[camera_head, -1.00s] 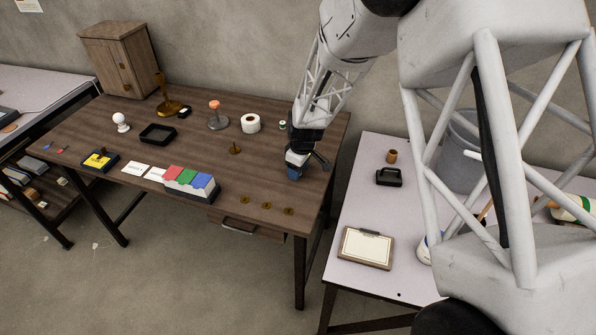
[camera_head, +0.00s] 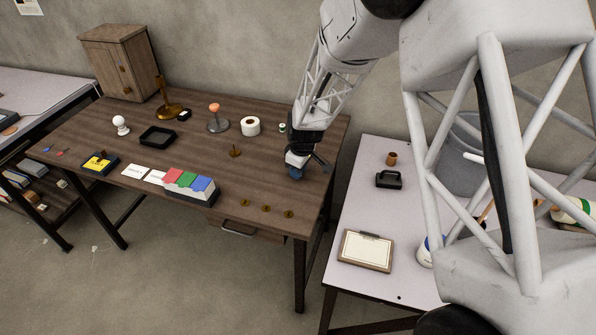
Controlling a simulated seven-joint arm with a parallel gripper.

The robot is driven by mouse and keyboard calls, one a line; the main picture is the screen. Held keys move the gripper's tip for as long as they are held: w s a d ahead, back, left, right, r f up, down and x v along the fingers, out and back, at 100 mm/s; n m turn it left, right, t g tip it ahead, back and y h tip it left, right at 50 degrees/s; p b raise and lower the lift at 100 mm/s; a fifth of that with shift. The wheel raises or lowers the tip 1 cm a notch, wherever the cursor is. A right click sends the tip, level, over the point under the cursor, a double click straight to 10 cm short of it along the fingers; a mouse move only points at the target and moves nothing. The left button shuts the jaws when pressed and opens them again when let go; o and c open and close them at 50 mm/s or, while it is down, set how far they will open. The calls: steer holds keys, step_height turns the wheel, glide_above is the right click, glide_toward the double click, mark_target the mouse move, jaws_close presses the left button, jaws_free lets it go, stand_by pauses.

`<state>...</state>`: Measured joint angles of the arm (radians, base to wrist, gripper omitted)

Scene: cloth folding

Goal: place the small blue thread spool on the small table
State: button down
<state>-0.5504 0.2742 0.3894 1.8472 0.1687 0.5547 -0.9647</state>
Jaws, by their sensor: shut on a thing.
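My gripper (camera_head: 299,160) is low over the right end of the brown wooden table (camera_head: 265,180). It is shut on the small blue thread spool (camera_head: 295,173), whose blue part shows just below the fingers. The fingers hide part of the spool. I cannot tell whether the spool touches the wood. To the right stands a pale-topped table (camera_head: 345,205), with a gap between it and the wooden one; part of it is hidden behind my arm.
The pale table holds a clipboard (camera_head: 366,250), a black holder (camera_head: 389,180) and a brown spool (camera_head: 391,158).

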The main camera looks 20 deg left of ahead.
steer(key=shift+r, duration=0.75)
steer(key=shift+s+d+r, duration=0.1)
steer(key=shift+s+r, duration=0.1)
steer(key=shift+r, duration=0.7)
steer(key=s+d, duration=0.2)
steer(key=s, duration=0.2)
steer(key=s+d+r, duration=0.1)
steer(key=s+d, duration=0.2)
steer(key=s, duration=0.1)
steer(key=s+d, duration=0.3)
steer(key=s, duration=0.2)
steer(key=shift+s+d+r, duration=0.1)
steer(key=shift+d+r, duration=0.05)
steer(key=shift+r, duration=0.1)
